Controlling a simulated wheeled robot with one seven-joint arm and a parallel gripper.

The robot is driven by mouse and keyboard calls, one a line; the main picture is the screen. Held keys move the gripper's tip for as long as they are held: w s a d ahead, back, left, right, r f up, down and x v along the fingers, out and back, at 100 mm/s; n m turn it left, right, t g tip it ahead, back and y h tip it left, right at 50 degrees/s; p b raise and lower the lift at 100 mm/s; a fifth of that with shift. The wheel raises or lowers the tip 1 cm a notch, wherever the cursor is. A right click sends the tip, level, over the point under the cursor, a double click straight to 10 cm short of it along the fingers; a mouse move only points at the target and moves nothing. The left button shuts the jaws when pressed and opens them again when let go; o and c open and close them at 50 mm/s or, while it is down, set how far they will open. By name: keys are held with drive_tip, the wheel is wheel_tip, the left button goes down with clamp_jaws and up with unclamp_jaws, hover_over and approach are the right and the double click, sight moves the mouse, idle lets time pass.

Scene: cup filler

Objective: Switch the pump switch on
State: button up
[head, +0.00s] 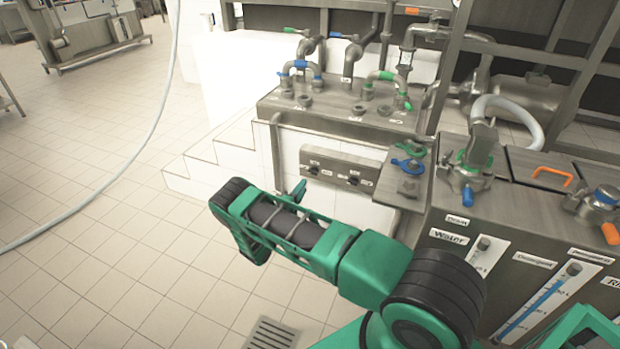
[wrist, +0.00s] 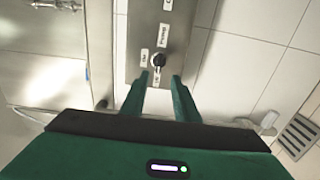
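A grey metal switch panel (head: 340,172) is on the white tiled wall, with a left black knob (head: 313,170) and a right black knob (head: 353,179). In the wrist view, one black knob (wrist: 158,60) sits on the panel (wrist: 146,25) with small white labels around it. The labels are too small to read surely; one looks like "Pump". My gripper (wrist: 160,77) is open, its two green fingers on either side of and just short of this knob. In the head view a green fingertip (head: 299,189) shows just below the panel's left end; my arm hides the rest.
A metal counter with pipes and valves (head: 335,110) is above the panel. A small shelf (head: 404,180) with blue and green valve handles juts out to its right. Labelled tanks (head: 500,240) stand at the right. White tiled steps (head: 215,160) are at the left; the floor is open.

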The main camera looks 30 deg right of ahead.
sight(313, 172)
drive_tip(key=x, duration=0.9)
drive_tip(key=shift+w+d, duration=0.25)
drive_tip(key=shift+d, duration=0.05)
clamp_jaws()
